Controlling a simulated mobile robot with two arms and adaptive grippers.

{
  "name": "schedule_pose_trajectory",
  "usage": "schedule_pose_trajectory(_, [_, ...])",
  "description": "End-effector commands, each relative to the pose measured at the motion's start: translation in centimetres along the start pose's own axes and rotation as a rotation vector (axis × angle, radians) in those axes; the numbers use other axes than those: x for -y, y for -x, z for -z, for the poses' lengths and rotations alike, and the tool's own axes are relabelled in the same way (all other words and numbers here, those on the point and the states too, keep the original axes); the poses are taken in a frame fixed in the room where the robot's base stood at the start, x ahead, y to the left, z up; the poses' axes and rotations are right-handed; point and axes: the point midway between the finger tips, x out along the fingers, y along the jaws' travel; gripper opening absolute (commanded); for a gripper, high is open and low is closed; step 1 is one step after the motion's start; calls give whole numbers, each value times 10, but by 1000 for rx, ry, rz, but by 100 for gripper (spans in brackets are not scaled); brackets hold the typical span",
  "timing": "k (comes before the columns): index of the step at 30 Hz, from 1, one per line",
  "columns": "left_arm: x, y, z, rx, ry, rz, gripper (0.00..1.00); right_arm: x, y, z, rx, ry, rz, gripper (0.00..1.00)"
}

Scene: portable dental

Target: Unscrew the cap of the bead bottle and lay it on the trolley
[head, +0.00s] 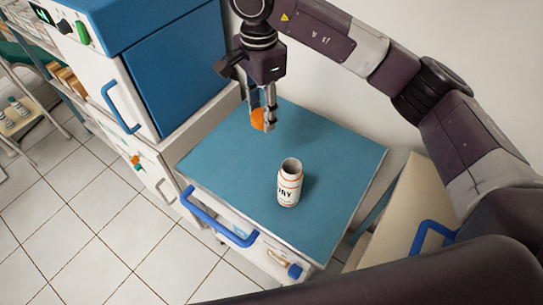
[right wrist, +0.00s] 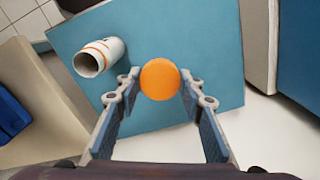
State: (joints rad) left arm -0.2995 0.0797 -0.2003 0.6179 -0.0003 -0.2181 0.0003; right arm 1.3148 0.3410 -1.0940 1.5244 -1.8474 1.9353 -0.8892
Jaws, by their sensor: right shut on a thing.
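The bead bottle (head: 290,184) stands upright on the blue top of the trolley (head: 225,150), white with orange bands and dark lettering. Its mouth is open and uncapped; it also shows in the right wrist view (right wrist: 98,56). My right gripper (head: 264,122) is shut on the orange cap (head: 258,119) and holds it above the back part of the trolley top, behind and left of the bottle. In the right wrist view the cap (right wrist: 160,79) sits between the two fingertips. Whether the cap touches the top is hard to tell. My left gripper is not in view.
A blue and white cabinet (head: 130,60) stands close on the left of the trolley. A wall is behind it. The trolley top is bare around the bottle. A blue trolley handle (head: 222,222) runs along the front. A beige surface with a blue handle (head: 430,232) is at the right.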

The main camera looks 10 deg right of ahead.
Motion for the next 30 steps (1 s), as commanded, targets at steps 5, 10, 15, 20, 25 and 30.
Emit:
schedule_pose_trajectory(5, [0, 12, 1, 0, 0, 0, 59, -3, -46, -1, 2, 0, -8, 6])
schedule_pose_trajectory(10, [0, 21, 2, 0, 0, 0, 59, -2, -92, -1, 2, 0, -8, 6])
schedule_pose_trajectory(15, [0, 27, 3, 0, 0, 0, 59, -2, -126, -1, 1, 2, -4, 6])
schedule_pose_trajectory(20, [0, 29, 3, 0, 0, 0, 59, 0, -140, -1, 1, 1, -1, 6])
schedule_pose_trajectory(25, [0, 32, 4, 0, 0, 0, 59, -2, -156, -1, 0, 2, -5, 6])
schedule_pose_trajectory(30, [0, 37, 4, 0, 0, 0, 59, -1, -181, -1, 0, 2, -3, 6])
